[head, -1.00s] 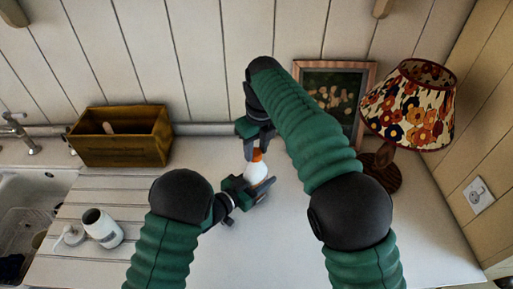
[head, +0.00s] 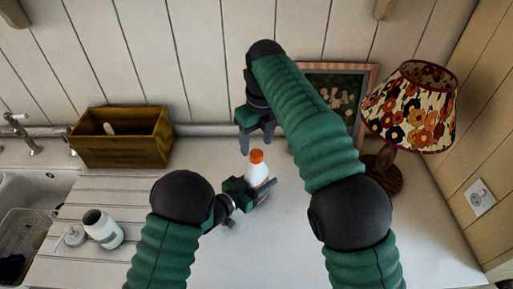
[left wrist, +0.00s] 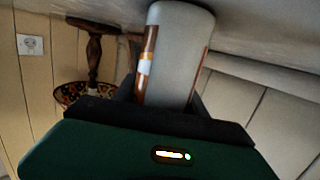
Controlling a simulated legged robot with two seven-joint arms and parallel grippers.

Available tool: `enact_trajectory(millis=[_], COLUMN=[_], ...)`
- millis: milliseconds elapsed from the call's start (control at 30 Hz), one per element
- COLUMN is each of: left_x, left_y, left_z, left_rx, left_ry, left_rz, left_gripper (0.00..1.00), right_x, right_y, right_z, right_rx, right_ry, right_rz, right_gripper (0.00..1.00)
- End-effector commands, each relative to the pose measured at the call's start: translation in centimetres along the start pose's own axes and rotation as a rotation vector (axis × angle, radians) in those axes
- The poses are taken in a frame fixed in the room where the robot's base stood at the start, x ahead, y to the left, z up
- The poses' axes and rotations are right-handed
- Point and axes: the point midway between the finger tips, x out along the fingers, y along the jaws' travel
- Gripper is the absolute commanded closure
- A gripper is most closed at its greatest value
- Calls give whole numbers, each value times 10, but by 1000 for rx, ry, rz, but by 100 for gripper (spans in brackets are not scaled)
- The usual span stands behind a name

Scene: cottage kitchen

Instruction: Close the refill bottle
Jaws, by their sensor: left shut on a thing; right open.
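The refill bottle (head: 258,174) is white and stands on the counter, roughly upright. Its orange cap (head: 257,156) sits on top of the neck; I cannot tell how tightly. My left gripper (head: 260,190) is shut around the bottle's body from the left. In the left wrist view the bottle (left wrist: 182,50) shows upside down between the fingers, with a brown and white label at its edge. My right gripper (head: 257,145) is open and empty, just above and behind the cap, apart from it.
A white dispenser (head: 103,229) with an open dark mouth stands on the ribbed drainboard, its pump head (head: 71,237) beside it. A wooden box (head: 122,149), a framed picture (head: 345,88) and a flowered lamp (head: 408,110) stand along the back. The sink (head: 30,205) is at left.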

Motion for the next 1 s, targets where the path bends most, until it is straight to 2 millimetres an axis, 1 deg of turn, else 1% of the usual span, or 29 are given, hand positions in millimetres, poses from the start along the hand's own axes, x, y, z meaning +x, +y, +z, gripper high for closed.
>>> enact_trajectory(millis=[100,300,333,500,533,833,933,1000], left_x=[0,0,0,0,0,0,0,0], left_y=[0,0,0,0,0,0,0,0], left_z=[-1,-1,-1,-1,-1,-1,-1,-1], left_rx=[0,0,0,0,0,0,0,0], left_ry=[2,2,2,2,2,2,2,2], left_rz=[0,0,0,0,0,0,0,0], left_gripper=[100,100,100,100,100,100,100,100], right_x=[-8,-9,-9,-9,-9,-10,-19,-30], right_y=[0,0,0,0,0,0,-1,-1], right_z=[1,1,1,1,1,1,2,2], right_rx=[0,0,0,0,0,1,1,1], right_ry=[0,1,1,1,1,1,-1,-3], right_rz=[0,0,0,0,0,0,-1,-2], right_gripper=[44,44,43,20,19,19,19,19])
